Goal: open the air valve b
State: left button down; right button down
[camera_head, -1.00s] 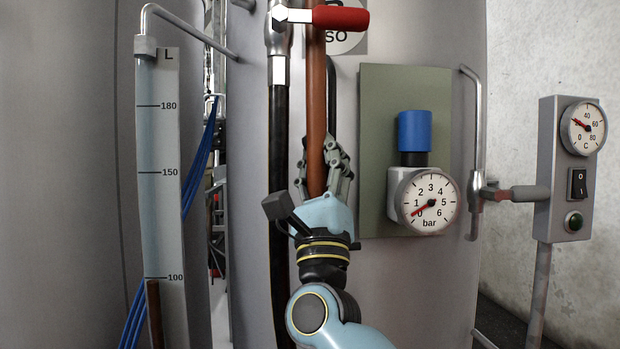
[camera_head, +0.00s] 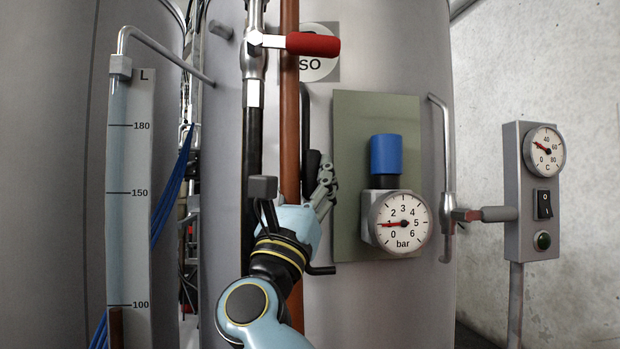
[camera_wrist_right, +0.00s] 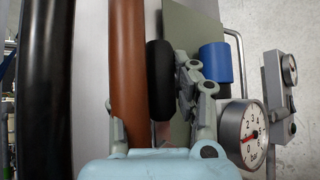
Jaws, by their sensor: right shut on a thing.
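My right gripper (camera_head: 322,180) is beside the brown vertical pipe (camera_head: 290,110), in front of the tank. It is shut on the black handle (camera_head: 312,163), which also shows between the fingers in the right wrist view (camera_wrist_right: 160,82). The handle's thin black rod runs up and down close to the tank wall. The wrist hides part of the pipe and rod. I cannot read any label marking the handle as air valve b. The pressure gauge (camera_head: 403,222) reads about 1 bar. My left gripper is not in view.
A red lever (camera_head: 313,44) lies horizontal above my gripper. A blue-capped regulator (camera_head: 386,154) sits on a green plate (camera_head: 345,125) to the right. A black hose (camera_head: 252,135) hangs to the left. A grey switch box (camera_head: 533,190) stands far right.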

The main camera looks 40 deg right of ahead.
jog(key=c, duration=1.1)
grip_release()
jog(key=shift+d+f, duration=0.1)
jog(key=shift+o, duration=0.4)
